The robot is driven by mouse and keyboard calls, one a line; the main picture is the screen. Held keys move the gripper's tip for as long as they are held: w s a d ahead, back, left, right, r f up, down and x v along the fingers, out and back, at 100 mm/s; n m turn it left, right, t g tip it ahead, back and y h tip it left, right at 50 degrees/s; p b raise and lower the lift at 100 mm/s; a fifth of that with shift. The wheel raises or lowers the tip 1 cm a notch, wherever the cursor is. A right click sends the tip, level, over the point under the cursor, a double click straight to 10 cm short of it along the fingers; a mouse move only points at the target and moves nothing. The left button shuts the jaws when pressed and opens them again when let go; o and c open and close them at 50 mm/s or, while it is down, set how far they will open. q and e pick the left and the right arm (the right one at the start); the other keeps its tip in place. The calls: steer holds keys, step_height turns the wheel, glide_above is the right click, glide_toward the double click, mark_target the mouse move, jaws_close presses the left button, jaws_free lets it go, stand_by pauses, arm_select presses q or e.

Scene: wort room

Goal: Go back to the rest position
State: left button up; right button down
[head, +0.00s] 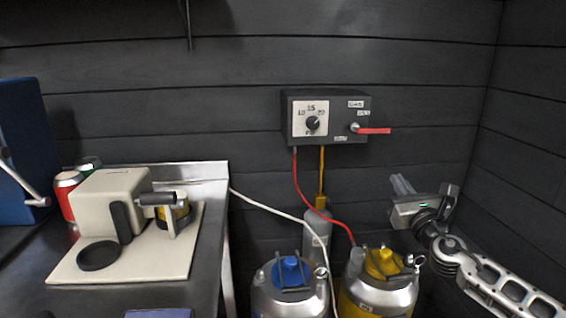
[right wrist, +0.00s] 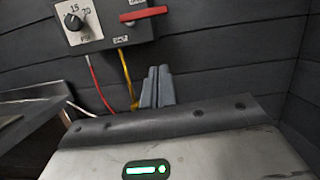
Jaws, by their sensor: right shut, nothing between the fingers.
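My right gripper (head: 401,185) is raised at the right of the head view, above and to the right of the yellow-topped keg. Its two grey fingers are together with nothing between them. The fingers also show close together in the right wrist view (right wrist: 157,86), pointing toward the dark wall. My left gripper is not in view.
A control box (head: 326,117) with a dial and red lever hangs on the wall. Kegs with a blue top (head: 290,272) and a yellow top (head: 383,264) stand below, with hoses nearby. A steel counter (head: 208,235) at left holds a cream device (head: 110,200).

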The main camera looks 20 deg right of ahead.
steer(key=s+a+f+m+g+y, duration=0.1)
steer(key=s+a+f+m+g, duration=0.15)
steer(key=a+f+m, duration=0.3)
steer(key=s+a+f+m+g+y+p, duration=0.1)
steer(key=s+a+f+m, duration=0.3)
steer(key=f, duration=0.3)
steer(key=s+a+f+m+g+y, duration=0.1)
steer(key=s+a+f+m+g, duration=0.15)
steer(key=a+f+m, duration=0.35)
arm_select(q)
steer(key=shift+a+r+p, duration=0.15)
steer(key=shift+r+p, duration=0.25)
steer(key=shift+p, duration=0.25)
arm_select(e)
steer(key=s+a+f+m+g+y, duration=0.2)
steer(key=s+a+f+m, duration=0.1)
steer(key=s+a+m, duration=0.4)
steer(key=s+a+f+m+g+y, duration=0.1)
steer(key=s+a+f+m, duration=0.3)
steer(key=s+a+m, duration=0.3)
steer(key=s+m, duration=0.3)
steer(key=shift+s+f+g+y, duration=0.3)
steer(key=shift+s+g+y, duration=0.05)
steer(key=shift+g+y, duration=0.05)
